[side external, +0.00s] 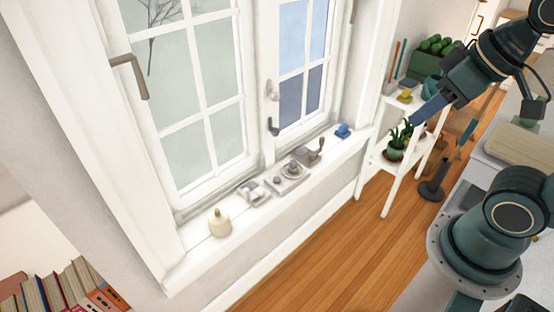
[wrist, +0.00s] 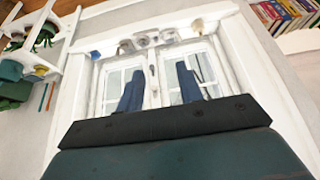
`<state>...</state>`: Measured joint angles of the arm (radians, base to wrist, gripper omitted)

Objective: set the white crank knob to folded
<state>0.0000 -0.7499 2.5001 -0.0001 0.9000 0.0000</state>
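Several small fittings stand in a row on the white windowsill. A whitish fitting with a pale raised part (side external: 254,192) is the likeliest white crank knob; it is small, and I cannot make out its setting. It also shows small in the wrist view (wrist: 168,36). Beside it are a grey round dial on a plate (side external: 291,171) and a grey-brown fitting with an upright lever (side external: 315,152). My gripper (side external: 431,109) is well right of the sill, in front of the shelf in the side view. In the wrist view its two blue fingers (wrist: 160,85) stand apart, with nothing between them.
A cream bottle (side external: 219,222) stands at the sill's near end and a blue block (side external: 342,130) at its far end. Window handles (side external: 130,72) stick out above. A white shelf (side external: 384,165) holds a potted plant (side external: 397,142). Books (side external: 70,290) are at lower left.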

